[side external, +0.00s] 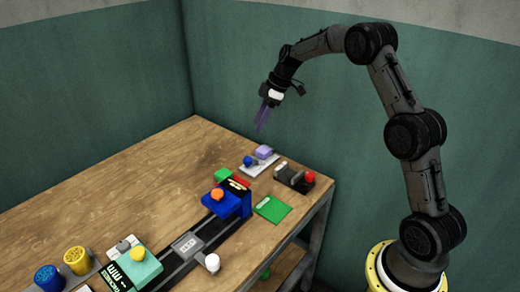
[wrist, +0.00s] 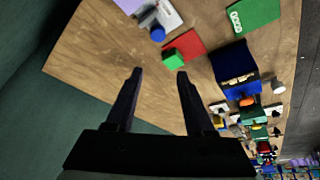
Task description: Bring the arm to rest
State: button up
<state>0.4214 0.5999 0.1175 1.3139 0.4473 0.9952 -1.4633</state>
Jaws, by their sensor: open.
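My gripper (side external: 263,118) hangs in the air above the far end of the wooden table in the side view, fingers pointing down. In the wrist view my gripper (wrist: 159,74) has its two dark fingers spread apart, with only bare wood and some green wall between them. It is open and holds nothing. The arm is raised and bent in an arch over the table's right side.
Below stand a white plate with a blue knob and a lilac block (side external: 264,152), a black device with a red knob (side external: 294,177), a green plate (side external: 272,208) and a blue press (side external: 228,202). A teal machine (side external: 135,266) stands nearer. The table's (side external: 110,185) far left is clear.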

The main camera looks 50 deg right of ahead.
jog(key=s+a+r+n+t, duration=0.1)
jog(key=s+a+r, duration=0.1)
jog(key=a+r, duration=0.3)
jog(key=s+a+r+n, duration=0.1)
jog(key=a+r, duration=0.1)
jog(key=r, duration=0.5)
jog(key=s+a+r+m+t+h, duration=0.1)
jog(key=s+a+r, duration=0.65)
jog(key=s, duration=0.45)
jog(key=s+a+m+t, duration=0.1)
jog(key=s+a+m, duration=0.2)
jog(key=s, duration=1.1)
jog(key=s+d+f+m+h, duration=0.2)
jog(key=s+f+m, duration=0.5)
jog(key=s+f, duration=0.1)
jog(key=shift+s+f+g, duration=0.2)
jog(key=shift+f+g, duration=0.2)
jog(key=shift+f, duration=0.1)
